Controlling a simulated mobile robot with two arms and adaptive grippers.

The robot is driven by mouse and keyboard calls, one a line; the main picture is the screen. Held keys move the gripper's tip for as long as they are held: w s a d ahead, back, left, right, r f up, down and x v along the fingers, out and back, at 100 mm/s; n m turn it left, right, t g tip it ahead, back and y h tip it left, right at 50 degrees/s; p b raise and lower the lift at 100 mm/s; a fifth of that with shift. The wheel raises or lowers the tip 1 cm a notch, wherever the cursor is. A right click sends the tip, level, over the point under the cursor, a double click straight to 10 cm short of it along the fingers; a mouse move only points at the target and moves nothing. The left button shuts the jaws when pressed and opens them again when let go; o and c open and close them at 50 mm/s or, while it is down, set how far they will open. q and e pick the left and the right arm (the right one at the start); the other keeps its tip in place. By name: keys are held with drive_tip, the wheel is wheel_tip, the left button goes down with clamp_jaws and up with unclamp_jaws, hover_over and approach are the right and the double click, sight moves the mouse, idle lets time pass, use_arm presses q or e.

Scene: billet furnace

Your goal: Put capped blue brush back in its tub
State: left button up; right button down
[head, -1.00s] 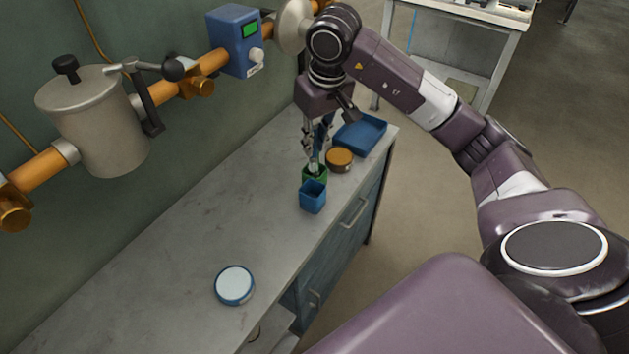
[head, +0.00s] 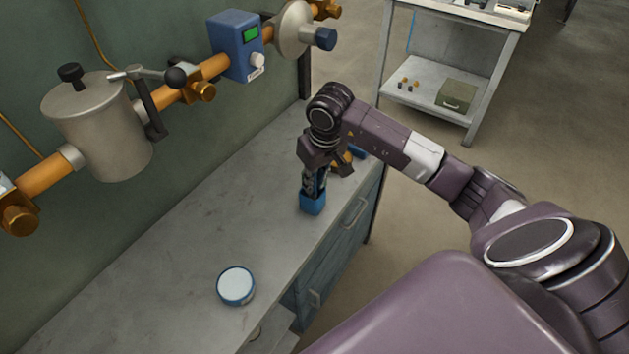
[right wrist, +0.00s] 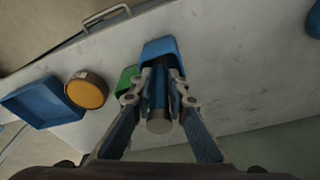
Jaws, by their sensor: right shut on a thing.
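The blue tub (head: 311,206) stands on the bench, and it also shows in the right wrist view (right wrist: 158,46). My right gripper (head: 314,184) is directly over it, pointing down. In the right wrist view my right gripper (right wrist: 162,92) is shut on the blue brush (right wrist: 159,85), which has a grey round end (right wrist: 159,126) facing the camera. The brush's far end lines up with the tub's opening; how deep it sits is hidden. The green tub (right wrist: 124,80) is right beside the blue one. My left gripper is out of view.
An amber round-topped container (right wrist: 87,90) and a blue tray (right wrist: 42,101) lie beyond the green tub. A round blue container with a white top (head: 236,285) stands nearer on the bench. A pipe with a grey canister (head: 98,125) runs along the wall. The bench's middle is clear.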

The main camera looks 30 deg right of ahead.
drive_tip(key=shift+f, duration=0.1)
drive_tip(key=c, duration=2.2)
unclamp_jaws()
drive_tip(key=shift+o, duration=0.2)
drive_tip(key=shift+r, duration=0.55)
wheel_tip(320, 180, up, 11)
drive_tip(key=s+b, duration=0.1)
drive_tip(key=s, duration=0.1)
drive_tip(key=shift+s+b, duration=0.2)
drive_tip(key=shift+b, duration=0.2)
